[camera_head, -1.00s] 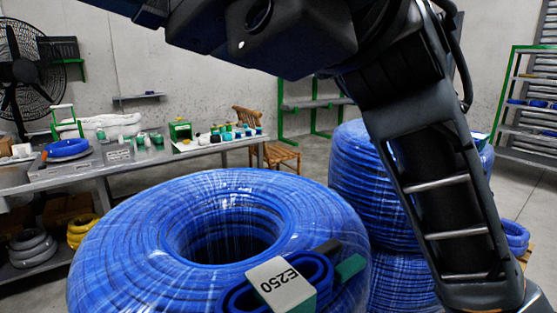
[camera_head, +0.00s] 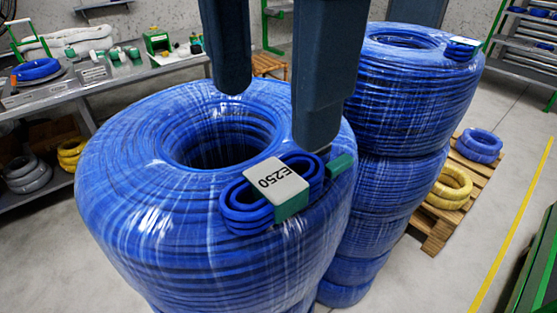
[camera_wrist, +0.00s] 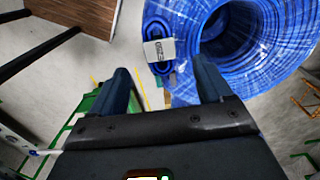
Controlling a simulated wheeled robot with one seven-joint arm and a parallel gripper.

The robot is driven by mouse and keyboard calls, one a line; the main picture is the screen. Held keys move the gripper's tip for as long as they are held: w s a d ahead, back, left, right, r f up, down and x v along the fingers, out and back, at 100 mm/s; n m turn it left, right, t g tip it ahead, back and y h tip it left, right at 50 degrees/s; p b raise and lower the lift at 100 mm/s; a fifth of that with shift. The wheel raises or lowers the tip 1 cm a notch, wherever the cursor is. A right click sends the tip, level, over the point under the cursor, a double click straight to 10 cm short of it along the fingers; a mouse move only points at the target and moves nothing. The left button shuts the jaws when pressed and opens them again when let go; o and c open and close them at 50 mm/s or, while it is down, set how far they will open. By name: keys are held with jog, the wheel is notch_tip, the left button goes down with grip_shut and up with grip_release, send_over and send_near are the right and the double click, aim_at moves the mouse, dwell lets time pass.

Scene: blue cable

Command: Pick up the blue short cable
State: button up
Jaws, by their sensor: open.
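The blue short cable (camera_head: 243,218) is a small looped bundle with a white tag reading E250 and green ends. It lies on top of a large wrapped blue cable coil (camera_head: 140,215), near its front right rim. My gripper (camera_head: 275,112) is open and empty, its two dark fingers pointing down above the coil, behind the cable in the head view. The right finger overlaps part of the cable's far side there, and I cannot tell whether they touch. In the wrist view the short cable (camera_wrist: 157,28) shows beyond and between the fingertips (camera_wrist: 162,66).
A taller stack of blue coils (camera_head: 400,100) stands behind to the right, with another small blue bundle (camera_head: 461,50) on top. A pallet (camera_head: 437,232) with yellow and blue coils is at the right. A workbench (camera_head: 110,82) stands at the back left.

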aim_at(275, 178)
jog(key=f, duration=0.7)
jog(key=shift+d+f, duration=0.25)
jog(key=shift+f, duration=0.05)
jog(key=c, duration=1.2)
jog(key=shift+o, duration=0.2)
jog(key=shift+r, duration=0.1)
